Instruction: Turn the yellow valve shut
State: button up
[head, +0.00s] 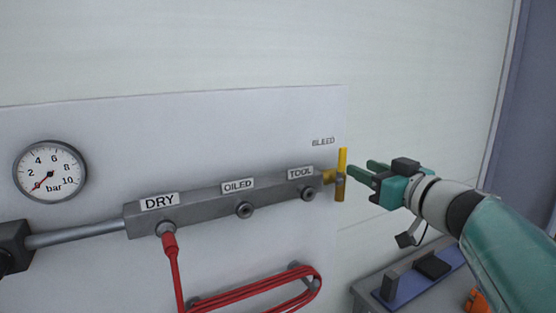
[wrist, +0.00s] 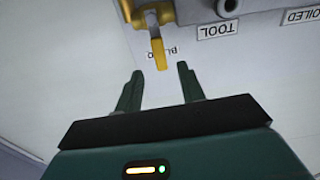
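The yellow valve (head: 342,176) is at the right end of a grey manifold, under the label BLEED (head: 323,142). Its yellow bar handle stands upright in the head view. My gripper (head: 359,167) is just right of the handle, with its fingers pointing at it. In the wrist view, the valve handle (wrist: 158,54) comes down from the top, and its end lies between the two fingertips of my gripper (wrist: 159,69). The fingers are spread and empty. I see no contact, though the exact depth gap is hard to tell.
The grey manifold (head: 218,204) has ports labelled DRY, OILED and TOOL. A red hose (head: 176,270) hangs from DRY and coils below. A pressure gauge (head: 50,172) is at the left. A grey bench (head: 375,284) with dark items stands lower right.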

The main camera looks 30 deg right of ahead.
jog(key=s, duration=0.4)
jog(key=shift+s, duration=0.1)
dwell(0.3)
jog(key=w+a+f+g+y, duration=0.15)
jog(key=a+f+g, duration=0.25)
jog(key=a+f, duration=0.4)
jog(key=w+a+f+g+y, duration=0.1)
jog(key=a+f+g+y, duration=0.3)
jog(key=a, duration=0.6)
jog(key=s+a+f+g+h, duration=0.2)
jog(key=s+a+f+h, duration=0.1)
jog(key=f, duration=0.3)
jog(key=s+a+f+g+h, duration=0.2)
jog(key=s+a+f+h, duration=0.1)
jog(key=f, duration=0.3)
jog(key=shift+s+a+f+m, duration=0.25)
jog(key=shift+s+a, duration=0.2)
jog(key=shift+a, duration=0.45)
